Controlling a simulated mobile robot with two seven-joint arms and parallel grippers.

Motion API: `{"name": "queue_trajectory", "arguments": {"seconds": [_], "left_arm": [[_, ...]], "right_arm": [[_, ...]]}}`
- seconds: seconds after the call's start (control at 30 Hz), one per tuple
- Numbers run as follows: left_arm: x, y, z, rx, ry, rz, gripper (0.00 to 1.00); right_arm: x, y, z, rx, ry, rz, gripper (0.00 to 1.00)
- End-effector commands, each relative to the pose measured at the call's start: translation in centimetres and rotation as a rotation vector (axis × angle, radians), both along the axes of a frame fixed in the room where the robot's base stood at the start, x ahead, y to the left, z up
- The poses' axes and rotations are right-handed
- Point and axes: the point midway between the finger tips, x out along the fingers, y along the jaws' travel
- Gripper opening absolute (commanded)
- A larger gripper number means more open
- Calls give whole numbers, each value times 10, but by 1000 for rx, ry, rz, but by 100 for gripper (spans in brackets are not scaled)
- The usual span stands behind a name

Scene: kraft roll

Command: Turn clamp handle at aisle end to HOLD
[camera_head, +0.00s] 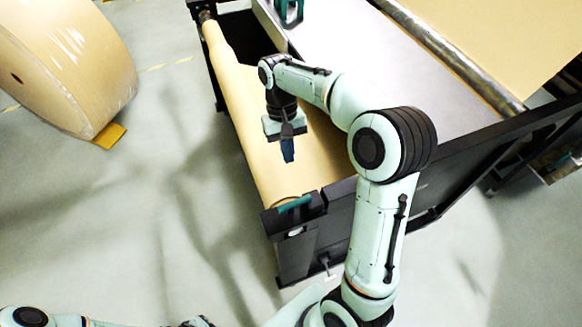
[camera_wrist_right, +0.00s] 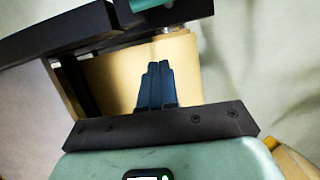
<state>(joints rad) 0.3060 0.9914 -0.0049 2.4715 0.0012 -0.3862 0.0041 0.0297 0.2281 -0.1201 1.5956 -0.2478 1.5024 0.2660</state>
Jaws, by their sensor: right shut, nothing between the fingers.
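A teal clamp handle (camera_head: 294,204) lies on the black end bracket (camera_head: 310,225) at the near end of the kraft roll (camera_head: 255,150). No marking on it is readable, so its setting cannot be told. In the right wrist view part of a teal piece (camera_wrist_right: 150,4) shows at the top edge, cut off by the frame. My right gripper (camera_head: 287,150) is shut and empty, pointing down over the brown paper, a little beyond the handle and apart from it. Its dark blue fingers (camera_wrist_right: 158,70) are together in the wrist view. My left gripper is not clearly in view; part of the left arm shows at the bottom left.
A large wrapped paper roll (camera_head: 70,65) stands on the floor at the left, with a yellow wedge (camera_head: 109,136) by it. The black-framed table with a grey top (camera_head: 420,85) and a metal bar (camera_head: 455,60) fills the right. The floor left of the table is open.

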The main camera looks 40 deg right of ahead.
Motion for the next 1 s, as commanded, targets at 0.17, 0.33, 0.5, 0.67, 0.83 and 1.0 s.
{"name": "queue_trajectory", "arguments": {"seconds": [0.17, 0.33, 0.5, 0.67, 0.83, 1.0], "left_arm": [[-6, 1, -3, 0, 9, 1, 0], [-5, 0, -2, 0, 7, 1, 0], [-4, 0, -2, 0, 7, 1, 0], [-5, 0, -2, 0, 7, 1, 0], [-5, 0, -2, 0, 7, 1, 0], [-4, 0, -2, 0, 7, 1, 0]], "right_arm": [[7, -2, 27, 0, 1, 0, 0], [11, -3, 41, 0, 3, 0, 0], [12, -3, 44, 0, 3, 1, 0], [12, -3, 44, 0, 3, 1, 0], [12, -3, 44, 0, 3, 0, 0], [12, -3, 44, 0, 2, 0, 0]]}}
